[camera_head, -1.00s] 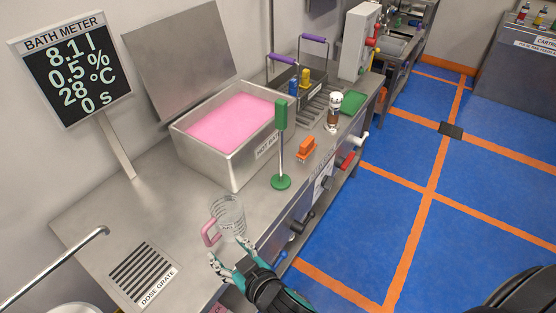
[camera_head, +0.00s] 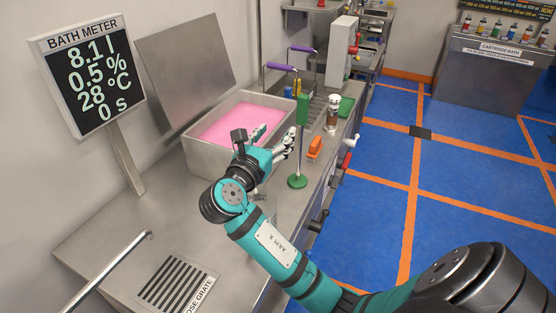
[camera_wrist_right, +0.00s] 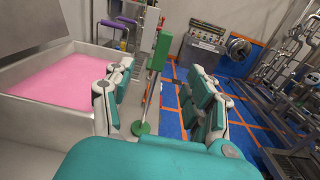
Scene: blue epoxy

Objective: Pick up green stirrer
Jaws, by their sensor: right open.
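The green stirrer (camera_head: 303,110) stands upright on the steel bench, with a green paddle on top, a thin metal rod and a round green foot. In the right wrist view the stirrer (camera_wrist_right: 158,52) shows between the two fingers, beyond them. My right gripper (camera_head: 275,139) is open and empty, left of the stirrer rod and close to the bath's front right. The right gripper's fingers (camera_wrist_right: 160,95) stand wide apart in the wrist view. My left gripper is not in view.
The steel bath (camera_head: 203,158) of pink liquid is just left of the gripper. An orange brush-like object (camera_head: 315,146), a brown-and-white bottle (camera_head: 333,112) and a green tray (camera_head: 346,106) stand right of the stirrer. A bath meter sign (camera_head: 88,75) stands at the left.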

